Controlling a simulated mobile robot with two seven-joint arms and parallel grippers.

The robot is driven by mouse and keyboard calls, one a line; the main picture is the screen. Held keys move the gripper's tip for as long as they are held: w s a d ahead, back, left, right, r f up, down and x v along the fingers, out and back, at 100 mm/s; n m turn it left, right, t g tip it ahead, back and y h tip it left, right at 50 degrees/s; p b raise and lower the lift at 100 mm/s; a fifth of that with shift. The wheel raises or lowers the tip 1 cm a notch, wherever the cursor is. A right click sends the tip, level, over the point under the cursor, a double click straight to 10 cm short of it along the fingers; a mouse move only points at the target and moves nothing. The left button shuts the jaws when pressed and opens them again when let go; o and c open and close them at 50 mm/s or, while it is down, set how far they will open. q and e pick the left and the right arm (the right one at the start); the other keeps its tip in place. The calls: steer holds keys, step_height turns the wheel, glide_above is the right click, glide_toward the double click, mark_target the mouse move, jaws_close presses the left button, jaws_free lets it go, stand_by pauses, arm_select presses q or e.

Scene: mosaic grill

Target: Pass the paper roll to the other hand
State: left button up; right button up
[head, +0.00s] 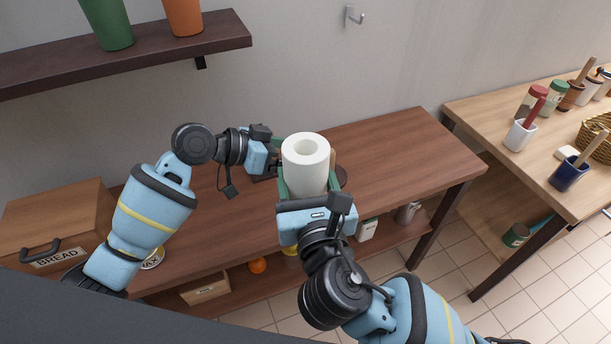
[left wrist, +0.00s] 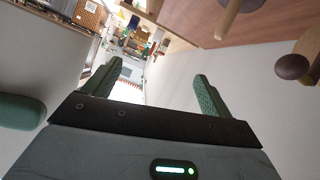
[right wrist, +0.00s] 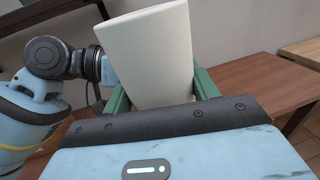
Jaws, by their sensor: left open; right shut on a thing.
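The white paper roll (head: 306,172) is upright above the wooden table, with its round hole facing up. My right gripper (head: 305,188) is shut on the paper roll from the front, with a green finger on each side. The roll (right wrist: 152,55) fills the space between the right fingers (right wrist: 162,92) in the right wrist view. My left gripper (head: 276,155) is just left of the roll, pointing toward it; its fingertips are partly hidden. In the left wrist view its fingers (left wrist: 152,78) are open with nothing between them, and the roll does not show.
A dark round base (head: 342,178) sits on the table (head: 400,150) behind the roll. A bread box (head: 60,222) stands at the left. A wall shelf (head: 150,52) with pots is above. A second table (head: 480,112) with jars is at the right. The brown table's right half is clear.

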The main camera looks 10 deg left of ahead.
arm_select(q)
steer(key=s+d+f+n+t+y, duration=0.25)
steer(key=s+f, duration=0.35)
steer(key=f, duration=0.3)
steer(key=s+d+f+n+t+y, duration=0.1)
steer(key=s+d+f+n, duration=0.25)
steer(key=s+f, duration=0.5)
steer(key=s+a+f+y, duration=0.3)
steer(key=s+a+f, duration=0.4)
steer(key=s+a, duration=0.1)
steer(key=s+a+f+n+y, duration=0.1)
steer(key=s+a+f+y, duration=0.2)
steer(key=s+a+f, duration=0.4)
steer(key=s, duration=0.3)
steer(key=shift+s+a+f+g, duration=0.15)
steer(key=shift+s+a+g, duration=0.1)
steer(key=shift+a+g, duration=0.1)
